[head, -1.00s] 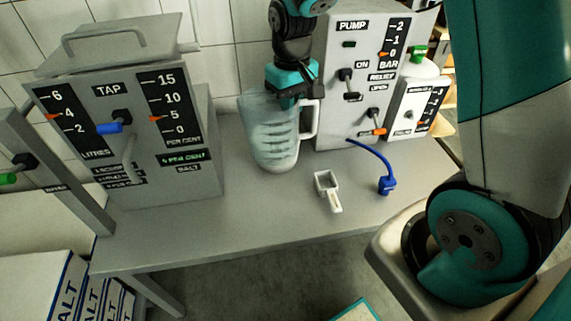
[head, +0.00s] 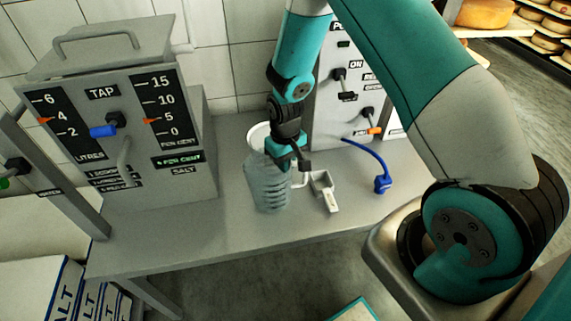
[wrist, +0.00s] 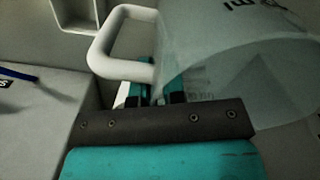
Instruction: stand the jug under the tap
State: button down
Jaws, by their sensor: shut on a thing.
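The clear ribbed jug (head: 266,187) is over the table, to the right of the tap box (head: 180,200) and nearer the table's front edge than the pump. I cannot tell whether its base touches the table. My gripper (head: 297,166) is shut on the jug's handle side. In the wrist view, the pale handle (wrist: 103,45) loops by my jaws (wrist: 155,92), and the clear jug body (wrist: 245,60) fills the right. The tap's grey spout (head: 125,158) hangs at the front of its box, below a blue-ended lever (head: 104,131). The jug is not under the spout.
A blue hose (head: 382,183) runs from the pump box (head: 335,130) onto the table (head: 235,228). Between the jug and the tap box the table is clear. A grey post (head: 65,180) stands left of the tap box.

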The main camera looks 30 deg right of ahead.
jog(key=shift+f, duration=0.6)
jog(key=c, duration=1.2)
grip_release()
